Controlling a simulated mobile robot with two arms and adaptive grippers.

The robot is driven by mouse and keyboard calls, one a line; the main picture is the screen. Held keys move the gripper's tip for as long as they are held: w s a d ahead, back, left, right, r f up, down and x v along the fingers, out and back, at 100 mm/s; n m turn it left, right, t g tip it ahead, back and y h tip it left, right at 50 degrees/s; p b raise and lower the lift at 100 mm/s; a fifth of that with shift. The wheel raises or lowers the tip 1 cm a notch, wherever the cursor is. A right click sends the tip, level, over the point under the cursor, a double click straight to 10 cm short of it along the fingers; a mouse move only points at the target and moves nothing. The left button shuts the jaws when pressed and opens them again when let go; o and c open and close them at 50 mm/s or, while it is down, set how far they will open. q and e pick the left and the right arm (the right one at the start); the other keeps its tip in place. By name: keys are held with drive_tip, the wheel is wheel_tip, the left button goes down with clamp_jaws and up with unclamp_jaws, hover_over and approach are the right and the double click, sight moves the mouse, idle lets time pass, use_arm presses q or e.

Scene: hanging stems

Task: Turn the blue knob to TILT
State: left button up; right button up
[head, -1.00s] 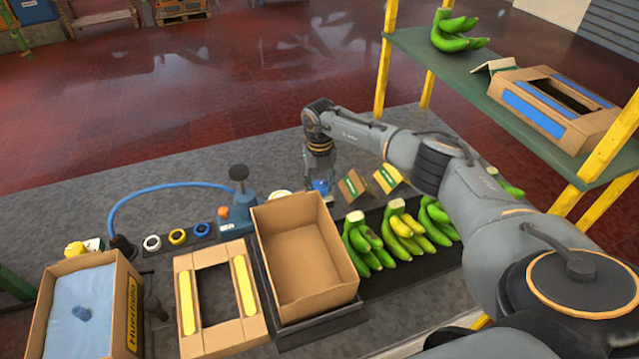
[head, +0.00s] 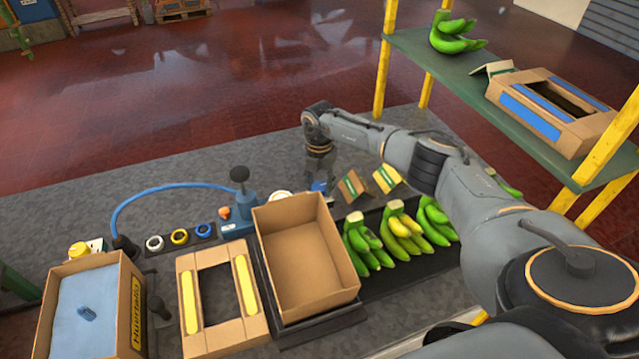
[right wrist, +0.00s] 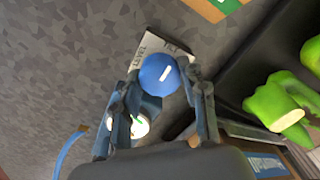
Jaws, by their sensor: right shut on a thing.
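The blue knob (right wrist: 158,75) sits on a pale label plate (right wrist: 146,50) in the right wrist view. A white pointer mark on the knob slants up and to the right. The plate reads LEVEL at the left; a second word to its right is mostly hidden, with only its start showing. My right gripper (right wrist: 164,80) is shut on the knob, one finger on each side. In the head view the right gripper (head: 319,174) points down at the knob (head: 319,186), behind the open box. My left gripper is in neither view.
An open cardboard box (head: 272,235) stands in front of the knob on a dark stand. Green bananas (head: 366,243) lie to its right. Two small cards (head: 387,179) stand beside the gripper. A blue device with a lever (head: 241,205) is to the left. A green shelf (head: 450,75) rises at the right.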

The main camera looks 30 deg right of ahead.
sight(319, 186)
idle(0.5)
drive_tip(key=o, duration=1.1)
drive_tip(key=shift+o, duration=0.2)
wheel_tip(319, 186, up, 12)
drive_tip(key=shift+r, duration=0.1)
